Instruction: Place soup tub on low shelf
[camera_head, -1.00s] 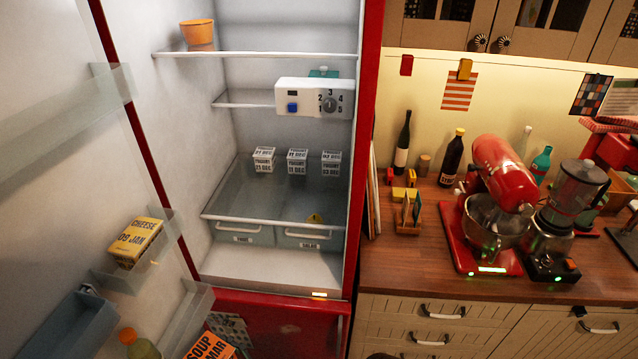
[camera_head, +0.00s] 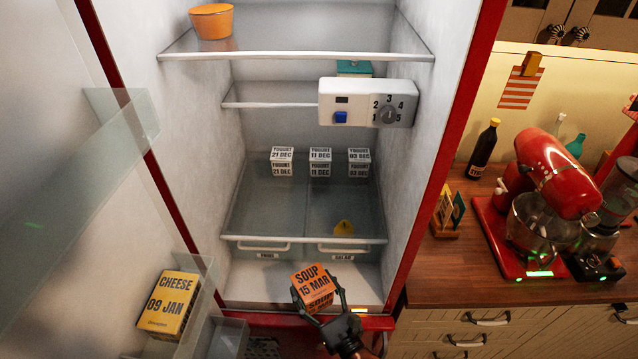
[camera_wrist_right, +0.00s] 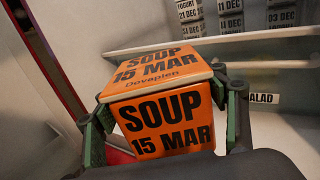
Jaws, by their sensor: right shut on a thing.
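The soup tub (camera_head: 313,282) is orange, with a lid marked SOUP 15 MAR. My right gripper (camera_head: 320,300) is shut on it, one finger on each side, at the front of the open fridge near its floor. In the right wrist view the tub (camera_wrist_right: 165,125) fills the middle, with the green-padded fingers of the gripper (camera_wrist_right: 165,115) at its sides. Whether the tub touches the fridge floor (camera_head: 250,285) I cannot tell. Glass shelves show above: a top shelf (camera_head: 300,56) and a shorter lower one (camera_head: 270,104). My left gripper is not in view.
Two drawers (camera_head: 262,247) sit above the fridge floor, behind the tub. Yogurt tubs (camera_head: 320,161) stand in a row above them. The open door at left carries a cheese box (camera_head: 168,304). A control box (camera_head: 367,102) juts out at right.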

